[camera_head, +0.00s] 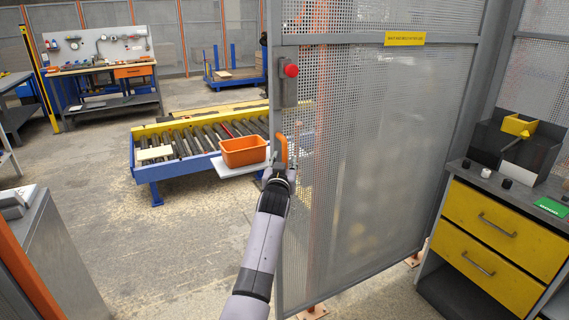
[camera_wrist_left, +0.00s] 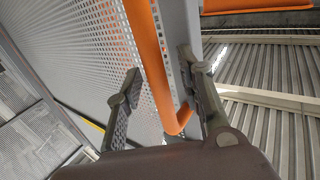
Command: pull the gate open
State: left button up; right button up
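The gate (camera_head: 375,150) is a grey framed panel of perforated metal. It stands at an angle, with its free edge nearer to me than its right-hand side, and open floor shows left of that edge. Its orange handle (camera_head: 281,150) is a bar near the free edge. My left gripper (camera_head: 279,174) is at the handle. In the left wrist view the orange handle bar (camera_wrist_left: 150,60) runs between the two spread fingers of my left gripper (camera_wrist_left: 160,64); I see gaps beside the bar. My right gripper is not in view.
A red button box (camera_head: 289,82) sits on the gate above the handle. Behind the free edge are a roller conveyor (camera_head: 150,172) and an orange bin (camera_head: 243,151). A yellow-drawer cabinet (camera_head: 495,235) stands at right, a grey cabinet (camera_head: 50,250) at left. Floor between is clear.

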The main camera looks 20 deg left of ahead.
pick_arm(q)
jog(key=v, duration=1.2)
dwell(0.3)
jog(key=s+d+f+m+g+h, duration=0.1)
jog(key=s+d+f+g, duration=0.1)
jog(key=f, duration=0.9)
jog(key=s+d+f+m+g+h, duration=0.1)
jog(key=s+d+f+g+h, duration=0.15)
jog(key=f, duration=0.95)
jog(key=s+d+f+m+g+h, duration=0.1)
jog(key=s+d+f+m, duration=0.1)
jog(key=f, duration=0.9)
jog(key=s+d+f+g, duration=0.2)
jog(key=s+f+g, duration=0.2)
jog(key=s+f, duration=1.4)
jog(key=s+a+f+g, duration=0.1)
jog(key=s+f, duration=0.4)
jog(key=s, duration=0.7)
jog(key=s+a+f+m+g, duration=0.1)
jog(key=s+f+g, duration=0.2)
jog(key=s, duration=0.9)
jog(key=s+a+f+g, duration=0.1)
jog(key=s+f+g, duration=0.2)
jog(key=s+f, duration=0.6)
jog(key=s, duration=0.3)
jog(key=shift+s+a+m, duration=0.3)
jog(key=shift+s, duration=0.05)
